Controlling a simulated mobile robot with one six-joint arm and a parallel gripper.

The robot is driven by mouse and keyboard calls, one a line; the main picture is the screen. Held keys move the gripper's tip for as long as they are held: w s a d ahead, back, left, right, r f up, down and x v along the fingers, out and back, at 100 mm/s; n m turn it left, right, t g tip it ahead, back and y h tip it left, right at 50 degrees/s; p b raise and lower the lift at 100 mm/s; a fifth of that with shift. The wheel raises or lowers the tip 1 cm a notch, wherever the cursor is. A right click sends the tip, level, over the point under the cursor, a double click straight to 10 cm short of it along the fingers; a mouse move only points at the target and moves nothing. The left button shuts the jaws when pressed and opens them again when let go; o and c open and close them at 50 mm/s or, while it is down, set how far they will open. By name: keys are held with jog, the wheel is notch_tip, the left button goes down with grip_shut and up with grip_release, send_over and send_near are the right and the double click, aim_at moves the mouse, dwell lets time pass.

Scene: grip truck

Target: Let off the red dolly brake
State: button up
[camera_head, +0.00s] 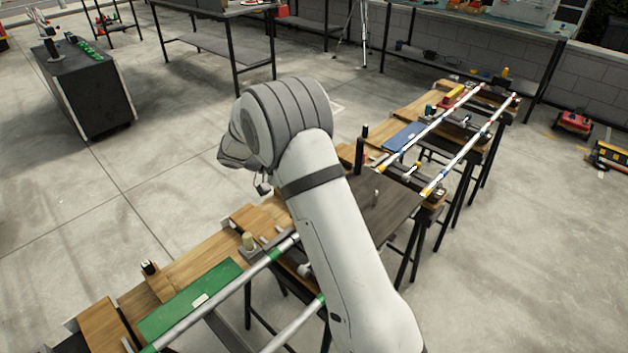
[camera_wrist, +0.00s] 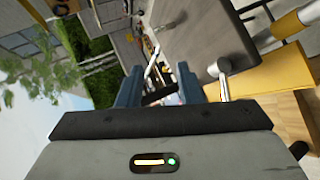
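I cannot clearly make out a red dolly or its brake lever. At the far end of the track in the head view, a small red and yellow piece (camera_head: 456,92) sits beside rails with red bands (camera_head: 478,87). In the wrist view my gripper (camera_wrist: 160,88) has its two blue-grey fingers apart. A dark part and a small red patch show between or beyond them; I cannot tell if they touch. A grey lever with a round end (camera_wrist: 221,72) stands just right of the fingers.
The near rails (camera_head: 262,262) have green bands and a green board (camera_head: 188,300) beside them. A blue board (camera_head: 402,136) lies by the far rails. A dark panel (camera_head: 385,203) lies between.

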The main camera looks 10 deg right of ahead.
jog(key=w+a+f+m+t+h, duration=0.1)
jog(key=w+a+f+t+h, duration=0.2)
jog(key=w+a+f+h, duration=0.35)
jog(key=d+f+y+p, duration=0.1)
jog(key=d+f+p, duration=0.1)
jog(key=d, duration=0.6)
jog(key=shift+w+d+f, duration=0.25)
jog(key=shift+w+d, duration=0.05)
jog(key=shift+w, duration=0.15)
grip_shut()
jog(key=shift+d, duration=0.1)
